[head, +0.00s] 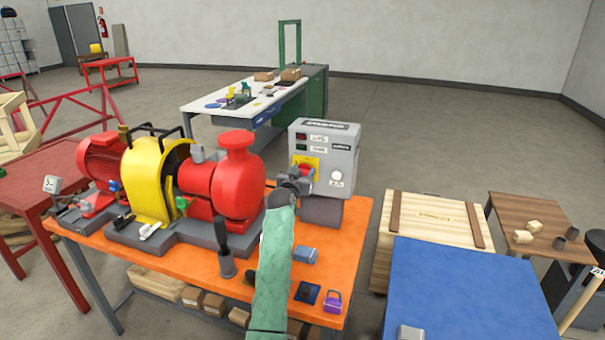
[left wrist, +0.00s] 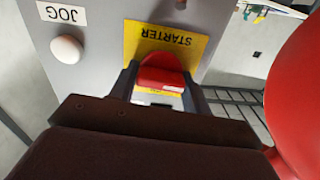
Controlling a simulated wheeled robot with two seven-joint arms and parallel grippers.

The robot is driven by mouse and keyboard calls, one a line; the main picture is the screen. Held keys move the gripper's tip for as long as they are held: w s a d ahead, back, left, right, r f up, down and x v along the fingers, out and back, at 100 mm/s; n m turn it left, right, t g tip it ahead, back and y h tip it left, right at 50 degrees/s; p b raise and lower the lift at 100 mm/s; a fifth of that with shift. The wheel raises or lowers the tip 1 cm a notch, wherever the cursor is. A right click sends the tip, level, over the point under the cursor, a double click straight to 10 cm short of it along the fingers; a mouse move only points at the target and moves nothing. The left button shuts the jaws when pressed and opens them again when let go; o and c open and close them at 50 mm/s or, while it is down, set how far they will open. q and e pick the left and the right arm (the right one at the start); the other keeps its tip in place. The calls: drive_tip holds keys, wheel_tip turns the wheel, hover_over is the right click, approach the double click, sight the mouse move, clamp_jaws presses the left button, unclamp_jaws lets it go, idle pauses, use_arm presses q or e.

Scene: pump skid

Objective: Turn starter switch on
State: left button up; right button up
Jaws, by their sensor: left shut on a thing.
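The starter switch is a red knob (head: 307,172) on a yellow plate (head: 300,160), on the front of the grey control box (head: 345,150). In the left wrist view the picture is upside down, and the red knob (left wrist: 163,72) sits below the STARTER lettering on the yellow plate (left wrist: 170,42). My left gripper (head: 303,178) is at the box front, shut on the red knob; in the left wrist view its dark fingers (left wrist: 162,80) stand on either side of it. The knob's lower part is partly hidden by the gripper. My right gripper is not in view.
The box stands on an orange bench (head: 190,262) beside a red pump (head: 237,165) and a yellow guard (head: 143,180). A white JOG button (left wrist: 67,48) is near the switch. A padlock (head: 332,301) lies at the bench front. A blue-topped table (head: 465,290) is right.

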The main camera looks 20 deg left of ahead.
use_arm(q)
drive_tip(key=m+b, duration=0.1)
drive_tip(key=m, duration=0.2)
drive_tip(key=shift+f+m, duration=0.1)
drive_tip(key=shift+m, duration=0.7)
drive_tip(key=shift+c, duration=0.2)
drive_tip(key=shift+o, duration=0.2)
drive_tip(key=shift+m, duration=0.9)
drive_tip(key=shift+d+m+b, duration=0.1)
drive_tip(key=shift+m+b, duration=0.2)
drive_tip(key=shift+m, duration=2.4)
drive_tip(key=m, duration=0.2)
drive_tip(key=shift+m+p, duration=0.3)
drive_tip(key=shift+m, duration=0.7)
drive_tip(key=shift+d+f+m+p, duration=0.1)
drive_tip(key=shift+m+p, duration=0.2)
drive_tip(key=shift+m, duration=0.4)
drive_tip(key=o, duration=0.9)
drive_tip(key=shift+o, duration=0.3)
drive_tip(key=shift+s+f, duration=0.1)
drive_tip(key=shift+s, duration=0.15)
drive_tip(key=s+b, duration=0.2)
drive_tip(key=s, duration=0.5)
drive_tip(key=shift+b, duration=0.4)
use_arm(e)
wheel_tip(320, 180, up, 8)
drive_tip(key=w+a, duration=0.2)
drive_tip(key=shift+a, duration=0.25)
